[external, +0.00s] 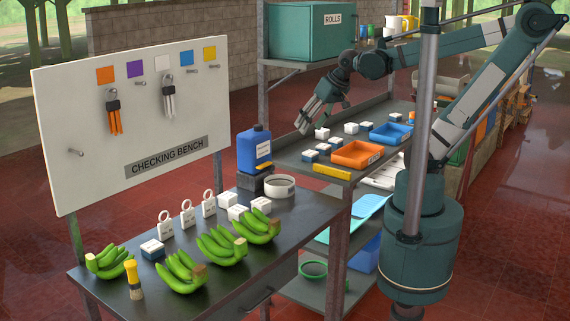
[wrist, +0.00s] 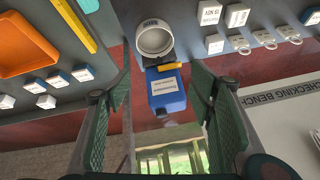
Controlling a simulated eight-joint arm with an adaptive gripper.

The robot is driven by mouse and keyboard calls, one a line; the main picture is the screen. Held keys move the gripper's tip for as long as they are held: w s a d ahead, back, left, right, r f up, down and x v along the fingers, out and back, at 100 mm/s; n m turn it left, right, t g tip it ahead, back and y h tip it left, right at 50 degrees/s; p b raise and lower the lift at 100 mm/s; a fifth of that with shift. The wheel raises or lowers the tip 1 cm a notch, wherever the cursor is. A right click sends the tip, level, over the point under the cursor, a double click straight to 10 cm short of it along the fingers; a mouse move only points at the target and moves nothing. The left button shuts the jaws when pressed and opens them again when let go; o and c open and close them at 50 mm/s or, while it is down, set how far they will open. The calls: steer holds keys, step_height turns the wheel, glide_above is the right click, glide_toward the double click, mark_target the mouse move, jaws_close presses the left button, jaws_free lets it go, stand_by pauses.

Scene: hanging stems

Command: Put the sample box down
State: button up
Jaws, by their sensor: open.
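Several small sample boxes with white or blue tops sit on the dark shelf. One white box (external: 322,133) is just beyond my gripper's fingertips, and a blue-and-white one (external: 310,155) is nearer the front edge. My gripper (external: 312,122) is above the shelf's left end, fingers spread. In the wrist view its two green pads (wrist: 162,78) stand wide apart with nothing between them. I cannot tell which box the task means.
An orange tray (external: 357,154) and a blue tray (external: 391,133) are on the shelf. A blue bottle (external: 254,150), a white ring-shaped container (external: 280,186), more boxes (external: 238,212), tags and banana bunches (external: 222,247) occupy the bench. A pegboard (external: 135,120) stands behind.

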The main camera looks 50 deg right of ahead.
steer(key=w+a+f+m+g, duration=0.2)
steer(key=w+a+f+m, duration=0.15)
steer(key=w+a, duration=0.25)
steer(key=m+g, duration=0.4)
steer(key=m, duration=0.8)
glide_above(238, 208)
steer(key=shift+n, duration=0.25)
steer(key=f, duration=1.7)
steer(key=shift+s+d+f, duration=0.15)
steer(key=shift+s+d, duration=0.05)
steer(key=shift+a+f, duration=0.4)
steer(key=shift+f, duration=0.1)
steer(key=shift+f, duration=1.3)
steer(key=shift+w+d+f+b, duration=0.1)
steer(key=shift+f+b, duration=0.2)
steer(key=shift+f, duration=2.3)
